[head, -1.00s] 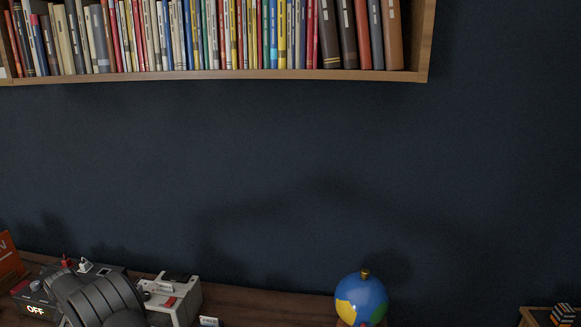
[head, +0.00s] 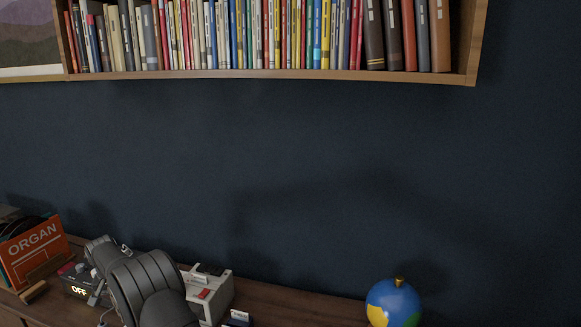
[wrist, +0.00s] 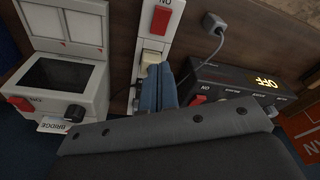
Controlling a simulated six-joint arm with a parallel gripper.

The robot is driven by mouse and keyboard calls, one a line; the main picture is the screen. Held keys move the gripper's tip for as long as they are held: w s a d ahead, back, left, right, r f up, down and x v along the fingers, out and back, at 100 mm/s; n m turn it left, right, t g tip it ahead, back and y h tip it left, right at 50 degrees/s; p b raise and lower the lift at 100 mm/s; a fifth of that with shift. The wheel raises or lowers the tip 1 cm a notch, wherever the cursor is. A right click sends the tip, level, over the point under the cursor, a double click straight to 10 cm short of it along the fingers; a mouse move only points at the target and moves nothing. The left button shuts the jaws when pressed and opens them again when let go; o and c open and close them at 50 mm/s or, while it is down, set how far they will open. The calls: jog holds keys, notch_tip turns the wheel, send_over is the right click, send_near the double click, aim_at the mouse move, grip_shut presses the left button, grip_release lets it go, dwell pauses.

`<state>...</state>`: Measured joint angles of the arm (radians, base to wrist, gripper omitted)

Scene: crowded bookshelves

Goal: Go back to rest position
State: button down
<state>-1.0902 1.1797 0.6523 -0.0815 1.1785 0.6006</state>
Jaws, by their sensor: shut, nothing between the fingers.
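My gripper (wrist: 166,86) shows in the wrist view as blue-grey fingers pressed together, with nothing between them. It is in front of an upright white panel (wrist: 160,25) with a red switch and a beige part near the fingertips. I cannot tell whether the fingers touch the panel. In the head view my dark grey arm rises from the lower left over the desk, and the fingers cannot be made out there.
A dark box (wrist: 235,88) reading OFF, with a cable, stands to the right in the wrist view. A white screen device (wrist: 70,80) with a BRIDGE card is to the left. In the head view, an orange ORGAN sleeve (head: 36,250), globe (head: 393,303) and bookshelf (head: 270,74) surround open wall.

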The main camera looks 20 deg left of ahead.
jog(key=w+d+r+m+y, duration=0.1)
jog(key=w+d+r+m, duration=0.1)
jog(key=w+d+r, duration=0.3)
jog(key=w+d+r+m+y, duration=0.1)
jog(key=w+d+r+m, duration=0.1)
jog(key=w+d+r, duration=0.4)
jog(key=d+r, duration=0.4)
jog(key=d, duration=0.3)
jog(key=shift+w+r, duration=0.15)
jog(key=shift+r, duration=0.25)
jog(key=s+a+f+n, duration=0.1)
jog(key=s+a+f, duration=0.3)
jog(key=a+f, duration=0.2)
jog(key=s+a+f+n+h, duration=0.1)
jog(key=s+a+f+n, duration=0.1)
jog(key=s+a+f, duration=0.2)
jog(key=a+f, duration=0.2)
jog(key=a, duration=0.2)
jog(key=shift+a+f+h, duration=0.15)
jog(key=shift+a+h, duration=0.15)
